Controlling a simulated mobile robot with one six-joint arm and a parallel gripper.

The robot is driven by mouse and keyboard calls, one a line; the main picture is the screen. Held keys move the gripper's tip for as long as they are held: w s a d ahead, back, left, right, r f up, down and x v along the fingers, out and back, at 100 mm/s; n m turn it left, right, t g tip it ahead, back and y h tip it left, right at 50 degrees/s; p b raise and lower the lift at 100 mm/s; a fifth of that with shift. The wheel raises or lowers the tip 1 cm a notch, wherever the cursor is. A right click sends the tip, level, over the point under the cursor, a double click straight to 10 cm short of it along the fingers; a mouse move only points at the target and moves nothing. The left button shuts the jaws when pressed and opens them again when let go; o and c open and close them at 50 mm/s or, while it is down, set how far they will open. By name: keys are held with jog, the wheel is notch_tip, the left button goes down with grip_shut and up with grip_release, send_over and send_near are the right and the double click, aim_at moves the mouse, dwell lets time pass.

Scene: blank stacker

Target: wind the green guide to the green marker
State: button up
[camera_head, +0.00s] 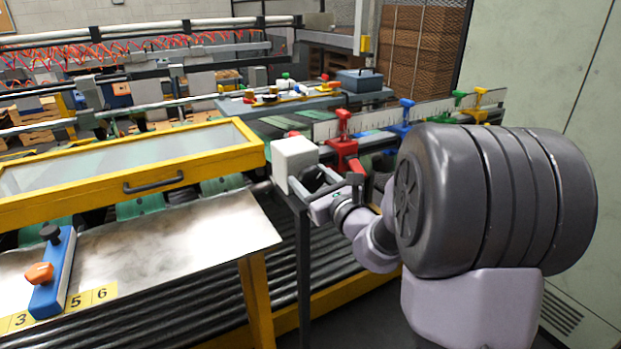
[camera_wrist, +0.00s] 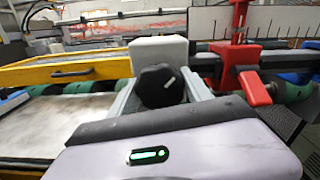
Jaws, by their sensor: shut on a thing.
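The green guide (camera_head: 458,98) stands on the long rail at the right in the head view, between the blue and yellow guides. It is outside the wrist view. I cannot make out a separate green marker on the pale ruled scale (camera_head: 378,117) behind the guides. My gripper (camera_wrist: 160,92) is shut on this knob, one grey finger on each side. In the head view my gripper (camera_head: 314,186) is at the box's right side, with the knob largely hidden.
A red guide (camera_head: 343,128) stands close behind the box, and a blue guide (camera_head: 405,113) and a yellow guide (camera_head: 479,100) stand along the rail. A yellow-framed clear cover (camera_head: 130,165) and a metal table (camera_head: 190,235) lie to the left.

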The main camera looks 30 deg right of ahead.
jog(key=shift+r, duration=0.1)
jog(key=m+p, duration=0.3)
jog(key=shift+r, duration=0.1)
jog(key=m+p, duration=0.4)
jog(key=p, duration=0.1)
jog(key=shift+m, duration=0.4)
jog(key=m+p, duration=0.4)
jog(key=p, duration=0.1)
jog(key=shift+d+m, duration=0.1)
jog(key=shift+m, duration=0.2)
jog(key=shift+f+m+p, duration=0.2)
jog(key=shift+m+p, duration=0.5)
jog(key=o, duration=1.4)
jog(key=shift+c, duration=0.2)
